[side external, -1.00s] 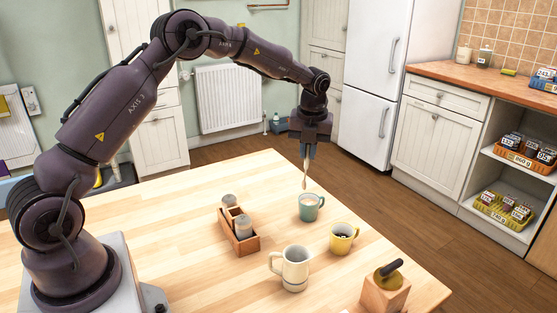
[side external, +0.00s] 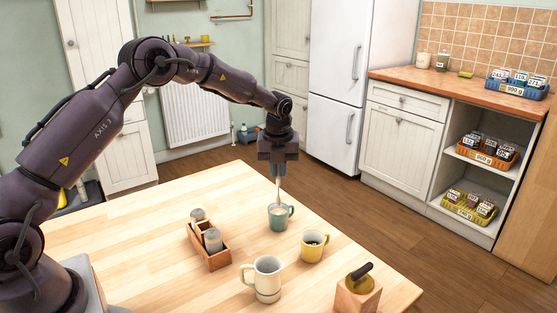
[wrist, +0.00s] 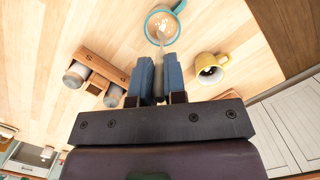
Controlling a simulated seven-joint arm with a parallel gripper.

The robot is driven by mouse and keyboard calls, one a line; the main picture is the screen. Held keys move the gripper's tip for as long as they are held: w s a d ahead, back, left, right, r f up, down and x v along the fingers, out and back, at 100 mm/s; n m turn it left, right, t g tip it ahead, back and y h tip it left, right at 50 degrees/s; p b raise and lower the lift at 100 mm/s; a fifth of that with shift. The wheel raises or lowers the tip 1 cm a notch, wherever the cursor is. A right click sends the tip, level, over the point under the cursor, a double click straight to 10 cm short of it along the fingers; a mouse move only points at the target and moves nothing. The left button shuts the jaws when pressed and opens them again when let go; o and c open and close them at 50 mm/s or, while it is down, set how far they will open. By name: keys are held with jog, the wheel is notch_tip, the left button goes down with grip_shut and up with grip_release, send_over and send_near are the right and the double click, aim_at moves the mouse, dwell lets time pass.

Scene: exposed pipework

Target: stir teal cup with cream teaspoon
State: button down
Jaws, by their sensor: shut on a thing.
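In the wrist view the teal cup (wrist: 149,33) is at the top and holds light brown liquid with pale patches. My gripper (side external: 280,172) is directly above it, pointing down, shut on the cream teaspoon (side external: 278,190). The teaspoon hangs roughly upright, its lower end inside the cup's opening and hidden by the cup wall in the side view. In the wrist view my gripper (wrist: 158,78) has the blue-grey fingers around the teaspoon's handle.
A yellow mug (side external: 313,248) with dark contents stands close by at the cup's front right. A cream mug (side external: 266,280) stands in front. A wooden caddy (side external: 208,246) with shakers is to the left. A wooden block with a dark handle (side external: 357,292) stands near the front edge.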

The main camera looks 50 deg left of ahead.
aim_at(279, 186)
jog(key=shift+f, duration=3.05)
